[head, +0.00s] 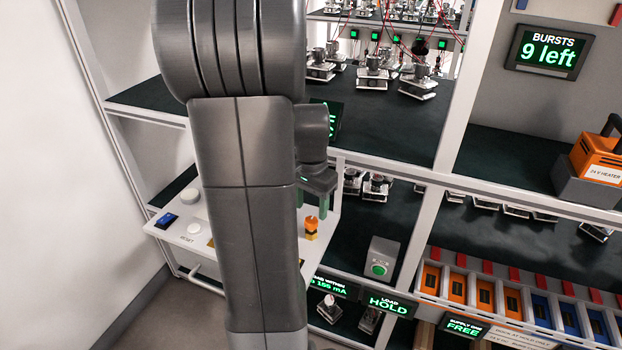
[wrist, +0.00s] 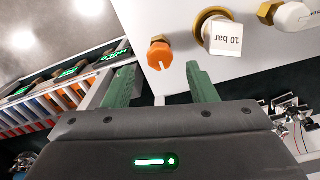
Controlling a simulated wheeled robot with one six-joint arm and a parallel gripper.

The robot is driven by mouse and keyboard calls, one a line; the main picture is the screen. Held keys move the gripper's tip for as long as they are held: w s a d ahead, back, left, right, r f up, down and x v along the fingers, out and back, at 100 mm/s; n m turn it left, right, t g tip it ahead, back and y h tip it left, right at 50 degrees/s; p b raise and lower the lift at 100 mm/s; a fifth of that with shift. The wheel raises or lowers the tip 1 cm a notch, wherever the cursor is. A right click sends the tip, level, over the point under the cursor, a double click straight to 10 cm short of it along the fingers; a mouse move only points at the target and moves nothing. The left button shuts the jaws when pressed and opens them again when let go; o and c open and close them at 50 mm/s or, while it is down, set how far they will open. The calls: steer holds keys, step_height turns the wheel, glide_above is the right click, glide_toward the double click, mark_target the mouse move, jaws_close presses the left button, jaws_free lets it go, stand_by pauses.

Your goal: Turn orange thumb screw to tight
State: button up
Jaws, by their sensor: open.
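The orange thumb screw (wrist: 160,55) sits on a white panel in the wrist view, with a pale mark on its face. It also shows in the head view (head: 311,225), standing on the white shelf panel. My gripper (wrist: 161,72) is open, with its green fingers on either side of the line to the screw. The screw appears just beyond the fingertips, between them, and I see no contact. In the head view my gripper (head: 311,211) is just above the screw. My arm covers part of the panel there.
Next to the screw are a brass fitting with a white "10 bar" block (wrist: 223,38) and a white knob (wrist: 295,15). The head view shows a white round knob (head: 190,198), a blue switch (head: 166,221), and a grey box with a green button (head: 382,258). Shelf posts stand nearby.

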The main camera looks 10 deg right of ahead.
mark_target(311, 220)
step_height(311, 220, up, 10)
steer(key=shift+f, duration=0.15)
stand_by(0.3)
step_height(311, 220, down, 14)
stand_by(0.6)
